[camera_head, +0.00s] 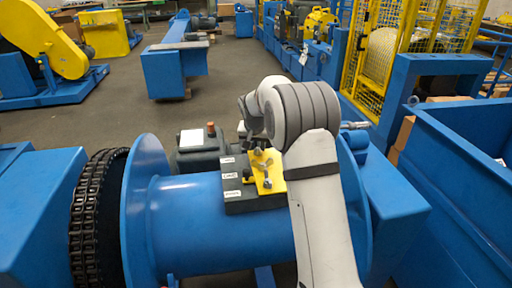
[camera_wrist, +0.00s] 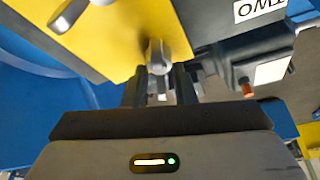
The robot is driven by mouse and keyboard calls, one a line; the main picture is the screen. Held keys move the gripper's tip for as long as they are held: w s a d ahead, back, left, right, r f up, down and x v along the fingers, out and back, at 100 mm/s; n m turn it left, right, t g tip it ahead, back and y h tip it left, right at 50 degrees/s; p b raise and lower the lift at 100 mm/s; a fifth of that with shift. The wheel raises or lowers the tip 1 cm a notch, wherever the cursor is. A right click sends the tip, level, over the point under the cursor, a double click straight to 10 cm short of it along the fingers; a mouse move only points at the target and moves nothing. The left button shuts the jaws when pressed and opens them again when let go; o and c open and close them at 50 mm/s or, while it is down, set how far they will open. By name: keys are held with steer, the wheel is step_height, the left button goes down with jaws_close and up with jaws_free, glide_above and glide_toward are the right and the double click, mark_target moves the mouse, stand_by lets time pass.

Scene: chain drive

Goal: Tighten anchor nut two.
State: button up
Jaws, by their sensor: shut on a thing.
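My gripper (camera_wrist: 158,78) is shut on a grey metal nut (camera_wrist: 157,56), which shows between the fingertips in the wrist view. The nut sits at the edge of a yellow plate (camera_wrist: 125,35). Another metal fastener (camera_wrist: 68,15) shows at the upper left. In the head view the yellow plate (camera_head: 266,187) lies on the dark block (camera_head: 240,207) with three white labels, too small to read surely. My arm hides part of the plate and most of my gripper there.
The block sits on a large blue drum (camera_head: 215,235) with a black chain (camera_head: 88,215) around its left end. A dark box with a red knob (camera_head: 210,130) stands behind the block. A blue bin (camera_head: 455,190) is at the right. Grey floor lies open beyond.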

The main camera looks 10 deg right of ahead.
steer(key=m+h+b, duration=0.1)
steer(key=m, duration=0.2)
steer(key=shift+a+f+m+g, duration=0.1)
steer(key=shift+m+g, duration=0.2)
steer(key=shift+m, duration=0.1)
steer(key=m+g+h, duration=0.1)
steer(key=m, duration=0.2)
steer(key=shift+m, duration=0.3)
steer(key=m, duration=0.2)
steer(key=m+g+p, duration=0.1)
steer(key=m, duration=0.1)
steer(key=m+g+p, duration=0.1)
steer(key=m, duration=0.1)
steer(key=shift+r+h, duration=0.25)
steer(key=shift+h, duration=0.15)
steer(key=m+g+p, duration=0.2)
steer(key=m+p, duration=0.1)
steer(key=m, duration=0.1)
steer(key=shift+r+m, duration=0.1)
steer(key=shift+m, duration=0.3)
steer(key=m+g+y+p, duration=0.1)
steer(key=m+p, duration=0.2)
steer(key=shift+m, duration=0.4)
steer(key=m+g+y+p, duration=0.1)
steer(key=m+p, duration=0.2)
steer(key=shift+m+g+y+p, duration=0.3)
steer(key=shift+m+y+p, duration=0.55)
steer(key=shift+m, duration=1.05)
steer(key=shift+w, duration=0.1)
